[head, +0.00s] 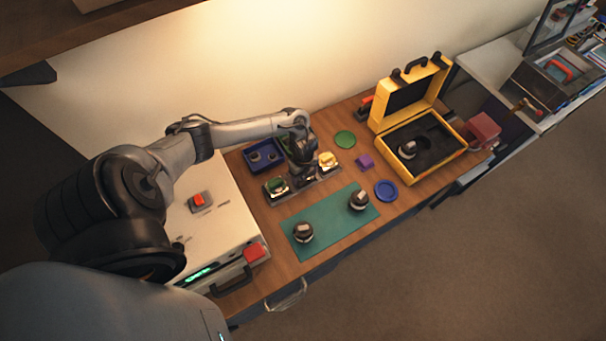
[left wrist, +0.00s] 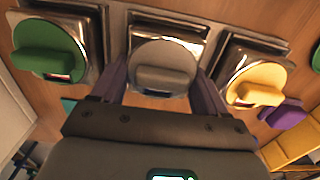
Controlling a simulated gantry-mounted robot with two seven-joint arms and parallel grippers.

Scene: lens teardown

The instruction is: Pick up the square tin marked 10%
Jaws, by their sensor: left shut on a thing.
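A row of three square metal tins with round knobbed lids stands on a grey tray (head: 304,190). The left tin has a green lid (left wrist: 48,52), the middle tin a grey lid (left wrist: 163,66), and the right tin a yellow lid (left wrist: 256,83). In the head view the green-lidded tin (head: 277,185) and the yellow-lidded tin (head: 327,161) flank my left gripper (head: 303,177). In the left wrist view its purple fingers (left wrist: 160,92) are shut on the grey-lidded tin, one on each side. Small marks show on the tins, but I cannot read 10%. My right gripper is not in view.
A blue bin (head: 262,157) stands behind the tray. A green mat (head: 326,222) with two dark lens parts lies in front. An open yellow case (head: 452,152), a blue dish (head: 386,191) and a purple block (head: 365,161) are to the right. A white machine (head: 215,220) is left.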

